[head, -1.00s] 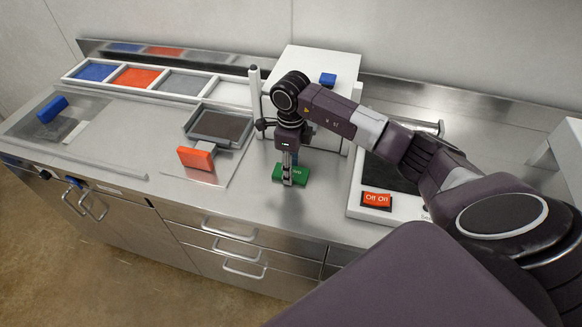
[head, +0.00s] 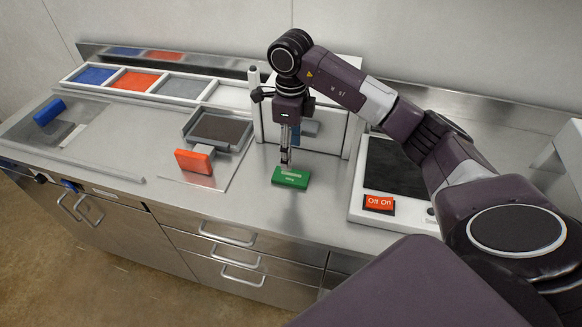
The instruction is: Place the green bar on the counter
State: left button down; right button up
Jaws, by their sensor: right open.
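The green bar (head: 290,178) lies flat on the steel counter (head: 245,203), near its front edge and left of the black-topped device. My right gripper (head: 287,162) is just above and behind the bar, pointing down. It is open and looks clear of the bar, with nothing in it. My left gripper is not in view.
A black-topped device (head: 395,165) with a red switch stands right of the bar. A white box (head: 340,130) stands behind my gripper. A red-handled press (head: 195,160) is to the left. A tray of coloured compartments (head: 135,77) and a blue block (head: 49,111) are farther left.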

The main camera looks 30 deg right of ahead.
notch_tip(320, 180, up, 4)
jog(key=shift+f+b, duration=0.2)
jog(key=shift+b, duration=0.1)
dwell(0.4)
